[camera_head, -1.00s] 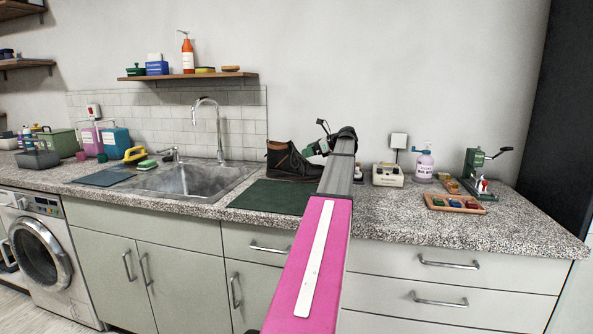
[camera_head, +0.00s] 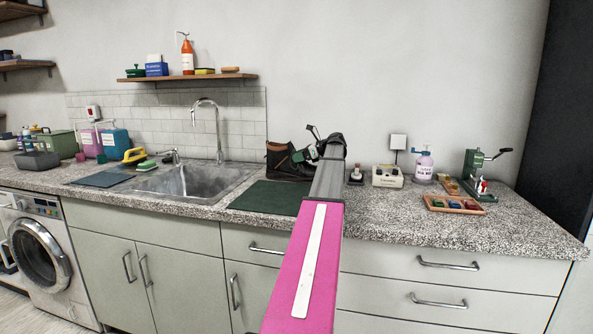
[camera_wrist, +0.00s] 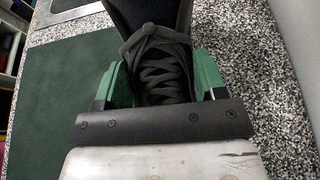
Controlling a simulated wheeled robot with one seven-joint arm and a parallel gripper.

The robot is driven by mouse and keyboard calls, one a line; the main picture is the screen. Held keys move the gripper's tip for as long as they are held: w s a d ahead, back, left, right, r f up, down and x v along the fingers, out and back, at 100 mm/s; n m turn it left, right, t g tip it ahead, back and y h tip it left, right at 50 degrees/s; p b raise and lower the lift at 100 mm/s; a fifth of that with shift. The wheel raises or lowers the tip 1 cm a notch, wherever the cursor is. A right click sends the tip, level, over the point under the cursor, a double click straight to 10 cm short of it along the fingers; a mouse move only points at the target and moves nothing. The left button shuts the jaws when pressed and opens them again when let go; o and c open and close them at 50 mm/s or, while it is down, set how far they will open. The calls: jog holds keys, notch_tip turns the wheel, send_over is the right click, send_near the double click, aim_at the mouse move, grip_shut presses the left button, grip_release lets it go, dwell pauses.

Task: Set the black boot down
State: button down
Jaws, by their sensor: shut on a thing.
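The black boot (camera_head: 279,160) is at the back of the counter, just behind the dark green mat (camera_head: 268,199), with an orange-brown line on its side. It looks upright in the head view; I cannot tell whether its sole touches the surface. My gripper (camera_head: 312,153) is at the boot's right end, and my arm hides part of that end. In the wrist view, my gripper (camera_wrist: 161,85) has its green fingers on both sides of the boot's laced front (camera_wrist: 163,72), shut on it. The mat lies to the left there, speckled counter to the right.
The sink (camera_head: 185,183) and tap (camera_head: 219,130) are left of the mat. A small dark bottle (camera_head: 355,176), a pale box (camera_head: 387,176), a soap bottle (camera_head: 424,166), a wooden tray (camera_head: 434,208) and a green press (camera_head: 474,176) stand right. The front counter right of my arm is clear.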

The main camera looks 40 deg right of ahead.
jog(key=shift+r, duration=0.15)
notch_tip(320, 180, up, 4)
jog(key=shift+w+a+r, duration=0.1)
jog(key=shift+a+r, duration=0.05)
jog(key=shift+r, duration=0.05)
jog(key=w+a+r, duration=0.4)
jog(key=a+r, duration=0.2)
jog(key=a, duration=0.4)
jog(key=shift+a+r, duration=0.2)
jog(key=shift+a, duration=0.05)
